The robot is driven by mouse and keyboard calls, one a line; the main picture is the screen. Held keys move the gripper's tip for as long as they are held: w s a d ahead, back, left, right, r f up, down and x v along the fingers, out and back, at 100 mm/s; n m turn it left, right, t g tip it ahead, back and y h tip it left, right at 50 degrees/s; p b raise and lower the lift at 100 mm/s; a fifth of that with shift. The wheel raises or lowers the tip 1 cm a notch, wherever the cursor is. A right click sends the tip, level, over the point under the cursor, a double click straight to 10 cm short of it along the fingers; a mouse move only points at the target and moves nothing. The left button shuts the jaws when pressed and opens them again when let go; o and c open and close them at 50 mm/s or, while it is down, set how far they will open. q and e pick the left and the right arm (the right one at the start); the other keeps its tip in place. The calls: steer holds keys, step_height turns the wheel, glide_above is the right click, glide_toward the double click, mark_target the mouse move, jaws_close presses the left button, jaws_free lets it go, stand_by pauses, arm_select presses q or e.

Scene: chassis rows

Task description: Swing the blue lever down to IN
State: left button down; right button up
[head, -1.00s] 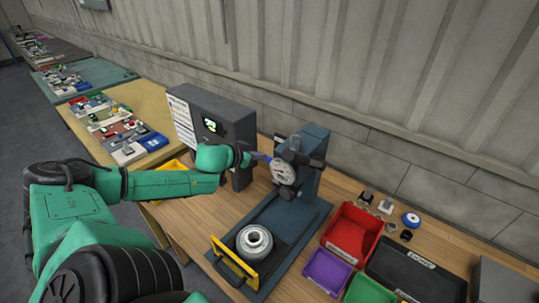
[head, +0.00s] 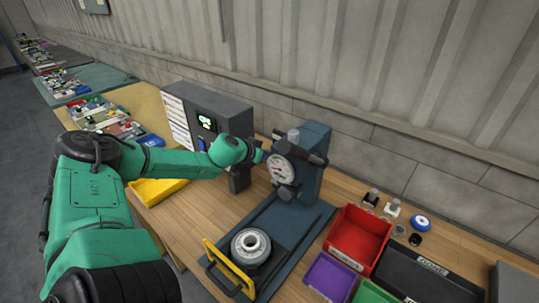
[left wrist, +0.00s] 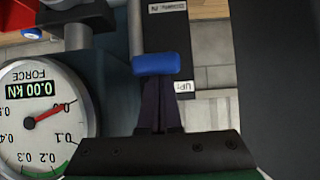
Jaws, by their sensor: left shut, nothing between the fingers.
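The blue lever handle (left wrist: 156,64) shows in the left wrist view, at the end of a grey rod. A white label reading UP (left wrist: 184,87) is beside it. My left gripper (left wrist: 157,84) is shut and empty, its dark fingertips right at the handle's edge; I cannot tell if they touch. In the head view my left gripper (head: 264,154) is at the left side of the press (head: 314,165), by its round force gauge (head: 281,168), and the lever is mostly hidden there. The gauge in the wrist view (left wrist: 45,112) reads 0.00 kN. No IN label is legible. My right gripper is not in view.
A metal ring part (head: 250,244) sits on the press base behind a yellow-barred guard (head: 229,268). A dark box with a screen (head: 215,115) stands close to my left forearm. Red (head: 345,254), purple (head: 329,277) and black bins are at the right. Bare wood lies left of the press.

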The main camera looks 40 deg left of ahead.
arm_select(q)
steer(key=shift+s+b, duration=0.15)
steer(key=shift+b, duration=0.15)
steer(key=shift+s, duration=0.15)
